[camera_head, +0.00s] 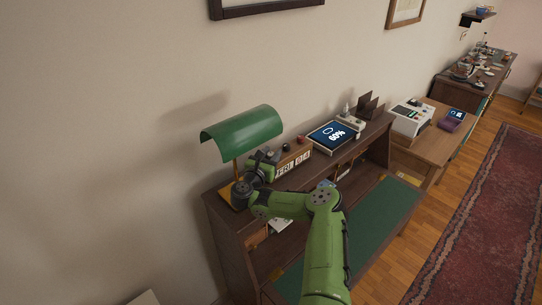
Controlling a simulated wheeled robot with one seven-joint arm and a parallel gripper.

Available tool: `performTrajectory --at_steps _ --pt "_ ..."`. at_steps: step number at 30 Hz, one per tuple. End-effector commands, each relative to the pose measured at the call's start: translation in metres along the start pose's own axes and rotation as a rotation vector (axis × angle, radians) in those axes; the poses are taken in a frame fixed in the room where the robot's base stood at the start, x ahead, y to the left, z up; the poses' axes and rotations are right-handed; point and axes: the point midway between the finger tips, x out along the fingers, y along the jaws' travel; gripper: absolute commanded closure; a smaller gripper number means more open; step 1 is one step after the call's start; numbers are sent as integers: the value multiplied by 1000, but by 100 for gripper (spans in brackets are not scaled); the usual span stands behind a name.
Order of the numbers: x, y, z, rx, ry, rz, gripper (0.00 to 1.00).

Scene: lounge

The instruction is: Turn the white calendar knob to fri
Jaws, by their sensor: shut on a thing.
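The calendar (293,164) is a long wooden block with white windows, standing on top of the desk's raised shelf, right of the green lamp. Its day window is small and partly behind my gripper; I cannot read the day with certainty. My gripper (267,163) is at the calendar's left end, under the right edge of the lampshade. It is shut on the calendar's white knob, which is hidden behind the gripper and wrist.
The green lamp (242,132) overhangs my wrist closely. The green desk pad (372,222) is largely clear. A white machine (409,119) stands on the side table.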

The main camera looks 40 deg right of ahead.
Motion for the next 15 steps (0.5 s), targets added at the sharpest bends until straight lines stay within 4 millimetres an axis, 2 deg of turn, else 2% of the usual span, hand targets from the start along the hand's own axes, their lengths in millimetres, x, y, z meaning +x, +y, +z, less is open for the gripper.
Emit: performTrajectory --at_steps 6,15 --pt "0 0 0 3 -2 -84 94" --pt "0 0 1 2 -3 -120 94"
